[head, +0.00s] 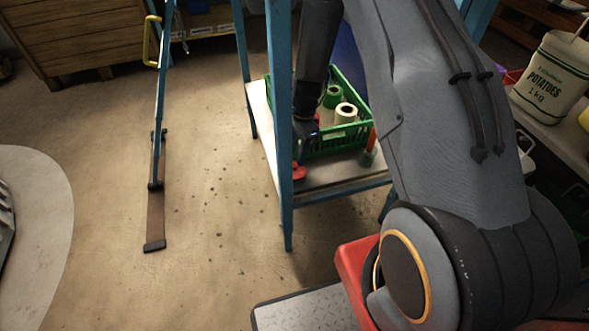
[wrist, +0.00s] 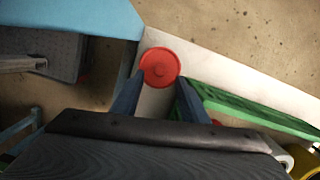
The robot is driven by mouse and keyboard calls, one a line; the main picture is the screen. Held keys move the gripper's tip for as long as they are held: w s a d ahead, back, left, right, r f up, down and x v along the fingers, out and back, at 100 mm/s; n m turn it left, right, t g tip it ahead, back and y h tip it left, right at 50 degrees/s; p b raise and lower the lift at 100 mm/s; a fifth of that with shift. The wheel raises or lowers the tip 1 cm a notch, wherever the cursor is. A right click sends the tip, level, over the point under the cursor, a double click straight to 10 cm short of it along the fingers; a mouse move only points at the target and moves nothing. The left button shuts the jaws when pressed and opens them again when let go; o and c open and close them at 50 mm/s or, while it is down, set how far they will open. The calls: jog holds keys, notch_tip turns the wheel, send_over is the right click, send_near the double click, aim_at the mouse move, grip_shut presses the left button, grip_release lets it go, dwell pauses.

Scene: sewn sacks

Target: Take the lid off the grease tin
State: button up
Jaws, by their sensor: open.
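In the head view a bit of red (head: 300,172), likely the same lid, shows at the shelf's front left, below my gripper. My gripper (wrist: 161,78) is open, with one finger at each side of the lid's near part. I cannot tell whether the fingers touch it. In the head view my arm hides most of the gripper.
A green crate (head: 335,142) with rolls (head: 346,113) in it stands close by on the shelf (head: 345,180). A blue post (head: 285,210) rises at the shelf's front corner. An orange-topped bottle (head: 369,150) stands right of the crate. The floor at left is mostly open.

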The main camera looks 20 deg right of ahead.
aim_at(295, 165)
jog(key=f, duration=0.4)
jog(key=shift+s+a+f, duration=0.1)
jog(key=shift+a+f, duration=0.1)
jog(key=shift+a, duration=0.15)
grip_shut()
